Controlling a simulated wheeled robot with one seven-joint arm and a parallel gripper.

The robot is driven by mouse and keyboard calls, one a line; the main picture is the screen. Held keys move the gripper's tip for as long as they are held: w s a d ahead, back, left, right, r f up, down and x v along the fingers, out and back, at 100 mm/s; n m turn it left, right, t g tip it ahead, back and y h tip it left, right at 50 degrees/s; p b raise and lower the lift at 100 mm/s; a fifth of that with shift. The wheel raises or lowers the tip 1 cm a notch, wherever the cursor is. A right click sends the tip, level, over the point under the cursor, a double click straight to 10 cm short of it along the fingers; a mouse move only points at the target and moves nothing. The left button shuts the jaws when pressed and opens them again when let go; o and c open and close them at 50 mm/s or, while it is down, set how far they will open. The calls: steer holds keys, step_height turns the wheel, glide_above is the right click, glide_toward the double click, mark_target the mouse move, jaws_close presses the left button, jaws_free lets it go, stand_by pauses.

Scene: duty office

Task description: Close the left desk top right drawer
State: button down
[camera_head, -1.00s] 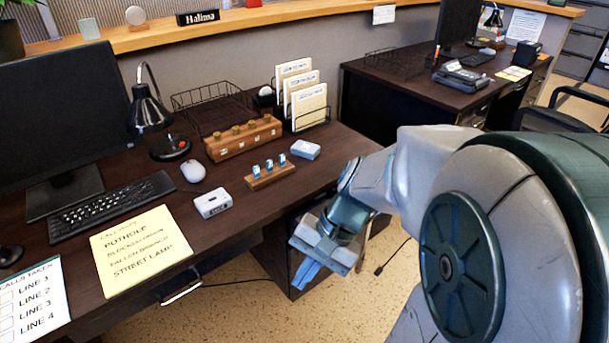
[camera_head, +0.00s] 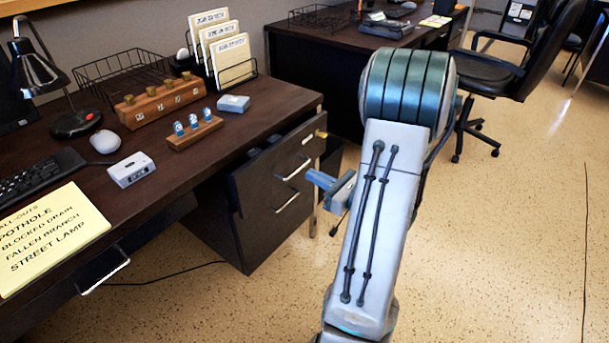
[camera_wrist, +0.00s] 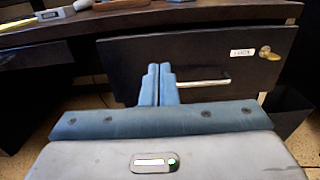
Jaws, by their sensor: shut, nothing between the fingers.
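The left desk (camera_head: 240,125) has a dark drawer unit under its right end. Its top right drawer (camera_head: 276,172) stands partly out, with a dark gap and some of its inside showing below the desk top. In the wrist view the drawer front (camera_wrist: 215,60) faces me, with a silver bar handle (camera_wrist: 203,84), a white label and a brass key. My gripper (camera_head: 314,178) is shut and empty, in front of the drawer front. In the wrist view its fingertips (camera_wrist: 158,70) overlap the front, left of the handle's middle. I cannot tell whether they touch it.
A lower drawer handle (camera_head: 287,202) is below. Small items, a wire tray and a card rack (camera_head: 232,62) stand on the desk top. A second desk (camera_head: 345,55) and an office chair (camera_head: 500,75) stand behind. The floor (camera_head: 520,230) at right is clear.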

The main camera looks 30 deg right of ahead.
mark_target(269, 154)
steer(key=b+x, duration=0.2)
steer(key=x, duration=1)
steer(key=shift+w+a, duration=0.1)
steer(key=shift+a, duration=0.05)
steer(key=shift+x, duration=1.35)
